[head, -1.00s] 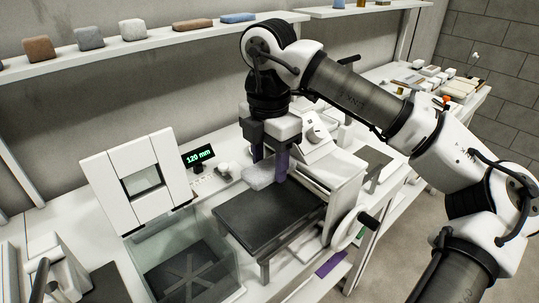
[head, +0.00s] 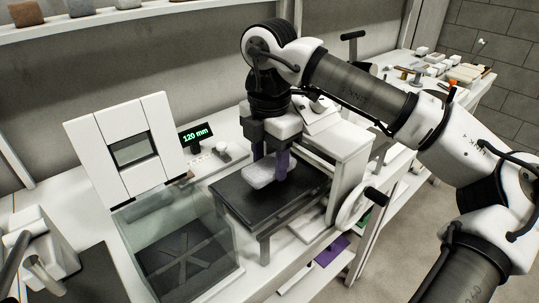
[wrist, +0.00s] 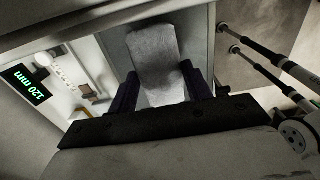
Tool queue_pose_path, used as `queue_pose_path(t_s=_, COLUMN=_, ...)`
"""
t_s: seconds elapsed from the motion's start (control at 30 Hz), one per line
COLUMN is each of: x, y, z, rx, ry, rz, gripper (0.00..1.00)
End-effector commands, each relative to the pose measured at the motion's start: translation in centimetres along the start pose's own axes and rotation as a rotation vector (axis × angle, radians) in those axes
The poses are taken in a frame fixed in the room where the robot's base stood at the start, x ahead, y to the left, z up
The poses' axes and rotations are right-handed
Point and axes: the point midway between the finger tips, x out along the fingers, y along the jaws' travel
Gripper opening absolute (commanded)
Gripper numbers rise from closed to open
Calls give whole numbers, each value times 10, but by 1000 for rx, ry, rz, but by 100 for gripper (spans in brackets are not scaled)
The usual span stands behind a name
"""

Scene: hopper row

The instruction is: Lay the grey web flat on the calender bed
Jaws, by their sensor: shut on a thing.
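The grey web (head: 262,175) is a pale, speckled slab held by my gripper (head: 270,168). It appears over the dark calender bed (head: 238,203), towards its back part; I cannot tell whether its underside touches the bed. In the wrist view the grey web (wrist: 154,52) sticks out past my gripper (wrist: 162,88), whose two dark fingers stand at its sides. The dark bed (wrist: 117,42) shows beneath and beside it. The web's near end is partly hidden by the gripper.
A white roller housing with a crank (head: 374,195) stands right of the bed. A glass-walled box (head: 190,245) with a raised white lid (head: 88,135) stands left. A display (head: 195,134) reads 120 mm behind. The front of the bed is clear.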

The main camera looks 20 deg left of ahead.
Motion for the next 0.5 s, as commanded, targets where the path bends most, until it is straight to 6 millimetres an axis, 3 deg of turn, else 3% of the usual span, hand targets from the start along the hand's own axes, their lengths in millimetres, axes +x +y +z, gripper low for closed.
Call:
queue_pose_path(t_s=0.13, x=14, y=0, z=0, rx=1, ry=-1, rz=0, gripper=27)
queue_pose_path(t_s=0.5, x=15, y=0, z=0, rx=1, ry=0, rz=0, gripper=27)
